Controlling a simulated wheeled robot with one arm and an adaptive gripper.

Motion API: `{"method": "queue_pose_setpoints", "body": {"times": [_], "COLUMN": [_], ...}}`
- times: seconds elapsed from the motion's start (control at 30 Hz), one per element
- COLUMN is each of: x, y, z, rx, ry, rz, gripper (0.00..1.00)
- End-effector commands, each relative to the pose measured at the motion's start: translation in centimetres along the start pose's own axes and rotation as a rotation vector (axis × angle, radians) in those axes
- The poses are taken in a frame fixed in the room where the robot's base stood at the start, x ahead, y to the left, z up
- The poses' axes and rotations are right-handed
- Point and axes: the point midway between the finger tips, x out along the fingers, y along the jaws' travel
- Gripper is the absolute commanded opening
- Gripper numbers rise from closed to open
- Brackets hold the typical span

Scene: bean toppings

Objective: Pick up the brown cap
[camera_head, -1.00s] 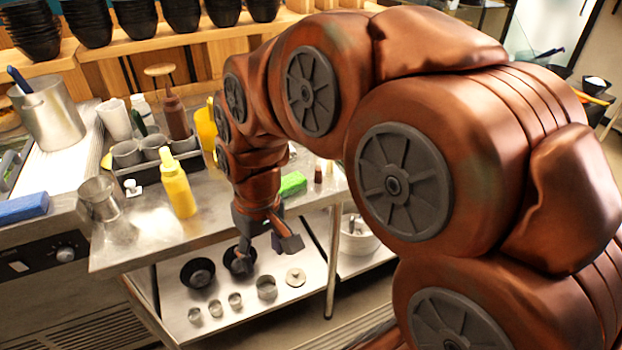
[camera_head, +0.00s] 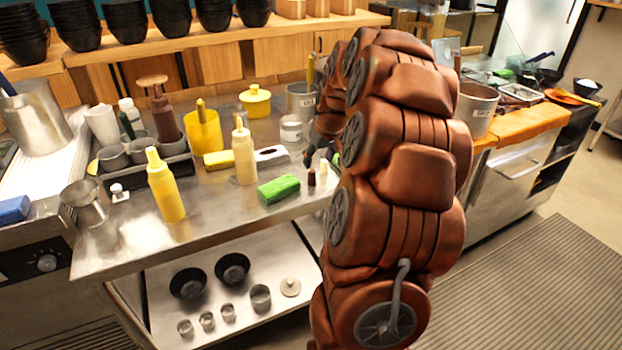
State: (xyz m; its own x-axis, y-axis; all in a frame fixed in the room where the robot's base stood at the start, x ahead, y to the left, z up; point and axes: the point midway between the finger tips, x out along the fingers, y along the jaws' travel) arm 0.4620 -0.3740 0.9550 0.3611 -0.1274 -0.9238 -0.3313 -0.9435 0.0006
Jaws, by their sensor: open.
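A small brown cap (camera_head: 312,177) stands on the steel table near its front right edge, just right of the green sponge. A small cream cap (camera_head: 323,170) stands close beside it on the right. My gripper (camera_head: 314,158) is just above and behind the brown cap in the picture, near the table's right end. My arm hides much of it. Its dark fingers are small in view; it is open, and nothing shows between them. I cannot tell the exact gap to the cap.
A green sponge (camera_head: 278,190), a cream bottle (camera_head: 244,154) and a yellow bottle (camera_head: 165,186) stand left of the caps. A white tub (camera_head: 291,129) and a steel pot (camera_head: 301,102) are behind. Metal cups and black bowls (camera_head: 188,283) sit on the lower shelf.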

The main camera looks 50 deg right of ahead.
Motion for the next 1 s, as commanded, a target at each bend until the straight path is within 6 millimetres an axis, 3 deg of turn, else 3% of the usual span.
{"method": "queue_pose_setpoints", "body": {"times": [0.37,0.7,0.97,1.0], "x": [2.7,6.6,6.9,6.9], "y": [-0.4,-0.8,-0.7,-0.7], "z": [-0.2,-0.3,-0.3,-0.3], "rx": [-0.001,-0.002,-0.002,-0.002], "ry": [-0.001,-0.003,0.0,0.0], "rz": [-0.002,-0.003,-0.001,-0.001], "gripper": [0.56,0.56,0.56,0.52]}}
